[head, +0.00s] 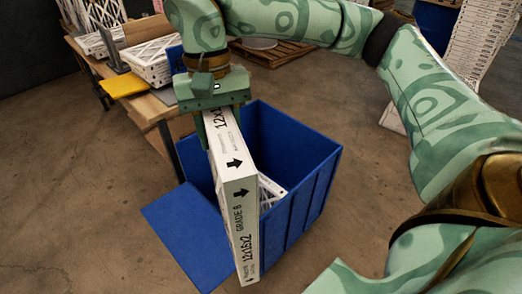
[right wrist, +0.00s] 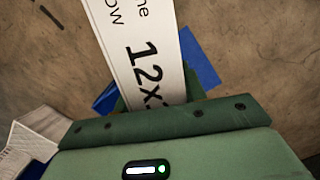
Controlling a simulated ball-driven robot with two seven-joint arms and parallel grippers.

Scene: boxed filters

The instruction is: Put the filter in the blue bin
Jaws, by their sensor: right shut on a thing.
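A white boxed filter (head: 234,190) with "12x15x2", "GRADE 6" and black arrows hangs tilted from my right gripper (head: 210,125). The gripper is shut on the filter's upper end. The filter's lower end reaches over the near side of the blue bin (head: 308,200), outside its opening. In the right wrist view the filter (right wrist: 138,50) extends away from my right gripper (right wrist: 160,108). Another white filter (head: 270,191) shows inside the bin, partly hidden behind the held one. My left gripper is not in view.
A blue flap or panel (head: 185,235) lies at the bin's near left. A wooden table (head: 150,107) behind the bin bears white filters (head: 148,62) and a yellow piece (head: 122,85). A pallet (head: 272,52) and stacked filters (head: 478,50) stand farther back. Open floor lies at left.

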